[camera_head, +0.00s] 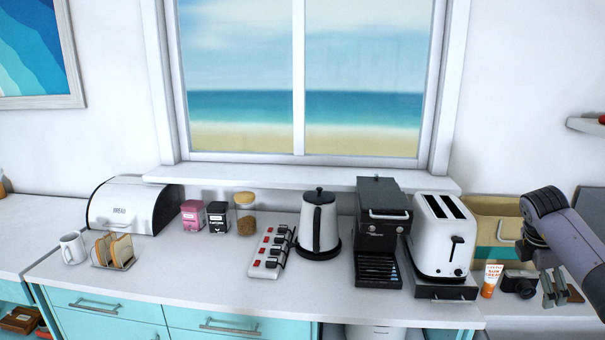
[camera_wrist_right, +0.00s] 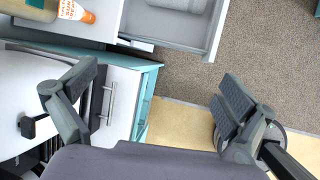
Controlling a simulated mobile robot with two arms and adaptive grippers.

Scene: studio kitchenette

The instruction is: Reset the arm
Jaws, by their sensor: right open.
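My right gripper (camera_head: 555,288) comes in from the right edge of the head view, in front of the camera and sunscreen at the counter's right end. In the right wrist view its two fingers (camera_wrist_right: 158,100) are spread wide apart with nothing between them. Below it are a teal cabinet side with a white front (camera_wrist_right: 118,103), an open white drawer (camera_wrist_right: 212,40) and the floor. My left gripper is in neither view.
The counter (camera_head: 190,275) holds a bread box (camera_head: 130,205), toast rack (camera_head: 113,251), power strip (camera_head: 270,252), kettle (camera_head: 318,222), coffee machine (camera_head: 380,230) and toaster (camera_head: 441,237). An orange-and-white sunscreen tube (camera_head: 491,279) and black camera (camera_head: 519,282) stand near my right gripper.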

